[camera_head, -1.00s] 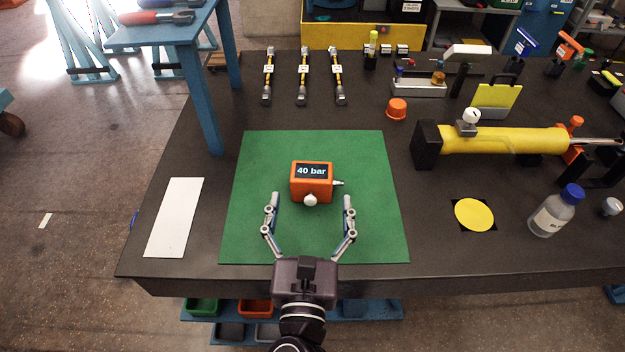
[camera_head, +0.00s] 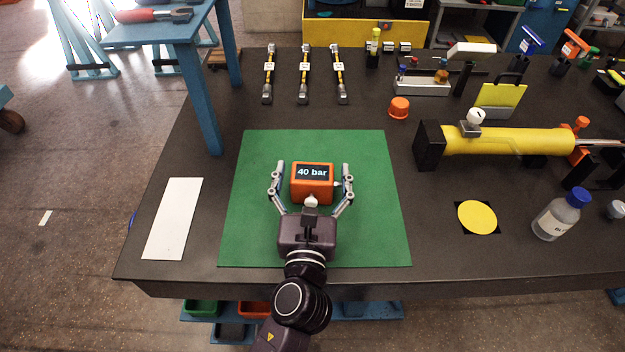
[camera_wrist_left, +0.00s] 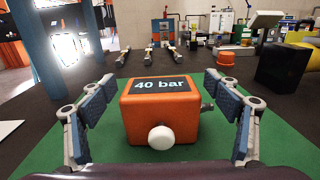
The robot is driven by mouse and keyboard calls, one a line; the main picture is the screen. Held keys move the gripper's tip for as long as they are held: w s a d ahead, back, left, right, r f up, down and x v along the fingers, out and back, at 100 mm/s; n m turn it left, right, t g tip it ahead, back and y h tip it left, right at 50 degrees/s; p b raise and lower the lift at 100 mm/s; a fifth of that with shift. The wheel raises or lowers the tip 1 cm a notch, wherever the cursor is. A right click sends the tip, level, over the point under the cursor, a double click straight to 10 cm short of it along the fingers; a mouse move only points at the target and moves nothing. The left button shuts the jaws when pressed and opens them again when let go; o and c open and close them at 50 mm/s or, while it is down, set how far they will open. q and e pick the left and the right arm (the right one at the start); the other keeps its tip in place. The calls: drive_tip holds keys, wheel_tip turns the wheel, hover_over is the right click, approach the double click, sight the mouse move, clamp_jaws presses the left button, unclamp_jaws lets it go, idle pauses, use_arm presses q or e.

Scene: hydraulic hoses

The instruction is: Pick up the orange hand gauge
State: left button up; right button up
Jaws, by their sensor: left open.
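The orange hand gauge (camera_head: 312,187) stands upright on the green mat (camera_head: 365,230), its dark display reading "40 bar". It has a white knob on its near side and a small fitting on its right side. My left gripper (camera_head: 312,168) is open, with one finger on each side of the gauge and a visible gap to it. In the left wrist view the gauge (camera_wrist_left: 160,115) sits centred between the spread fingers (camera_wrist_left: 160,95). My right gripper is in neither view.
A white sheet (camera_head: 173,218) lies left of the mat. A yellow cylinder (camera_head: 505,140), a yellow disc (camera_head: 477,217) and a blue-capped bottle (camera_head: 557,215) are on the right. An orange cap (camera_head: 399,107) and several hoses (camera_head: 304,75) lie behind. A blue stand (camera_head: 200,90) rises at the back left.

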sight(312, 172)
use_arm(q)
drive_tip(key=c, duration=1.4)
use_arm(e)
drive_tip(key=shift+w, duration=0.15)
use_arm(q)
drive_tip(key=shift+r, duration=0.15)
drive_tip(key=shift+r+p, duration=3.4)
drive_tip(key=shift+r, duration=6.55)
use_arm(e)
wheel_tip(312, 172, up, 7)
use_arm(q)
drive_tip(key=shift+f, duration=0.15)
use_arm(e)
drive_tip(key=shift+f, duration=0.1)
use_arm(q)
wheel_tip(312, 172, down, 20)
drive_tip(key=shift+r, duration=0.25)
drive_tip(key=shift+f, duration=0.15)
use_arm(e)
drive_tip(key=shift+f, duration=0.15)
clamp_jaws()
